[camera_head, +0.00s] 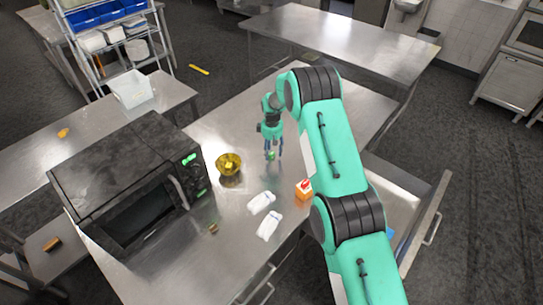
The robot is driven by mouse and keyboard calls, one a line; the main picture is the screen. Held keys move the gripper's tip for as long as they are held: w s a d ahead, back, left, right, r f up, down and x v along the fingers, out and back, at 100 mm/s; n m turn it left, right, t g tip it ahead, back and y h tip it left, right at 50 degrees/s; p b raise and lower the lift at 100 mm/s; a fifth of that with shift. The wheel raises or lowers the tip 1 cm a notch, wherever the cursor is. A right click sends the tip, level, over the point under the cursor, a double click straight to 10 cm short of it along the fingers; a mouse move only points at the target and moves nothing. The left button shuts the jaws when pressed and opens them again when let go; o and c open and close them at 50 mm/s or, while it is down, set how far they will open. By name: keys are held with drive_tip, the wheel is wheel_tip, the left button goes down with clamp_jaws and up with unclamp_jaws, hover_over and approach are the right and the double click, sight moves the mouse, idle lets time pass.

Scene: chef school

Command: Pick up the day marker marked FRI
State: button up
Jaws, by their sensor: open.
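No lettering reading FRI can be made out, so I cannot tell for sure which thing is the day marker. A small green object (271,155) is at the fingertips of my gripper (273,152), over the steel table (215,125). My gripper is open and points down. I cannot tell whether the green object lies between the fingers or just beside them, or whether they touch it. An orange block with a red and white top (304,191) stands on the table to the right. A small brown object (213,228) lies near the front.
A black microwave (105,170) fills the table's left side. A yellow bowl (229,166) with something yellow in it stands left of my gripper. Two white packets (261,202) (270,225) lie in front. An open drawer (432,205) juts out at the right. The table behind my gripper looks clear.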

drive_tip(key=shift+f, duration=0.8)
drive_tip(key=shift+c, duration=0.5)
drive_tip(key=c, duration=1)
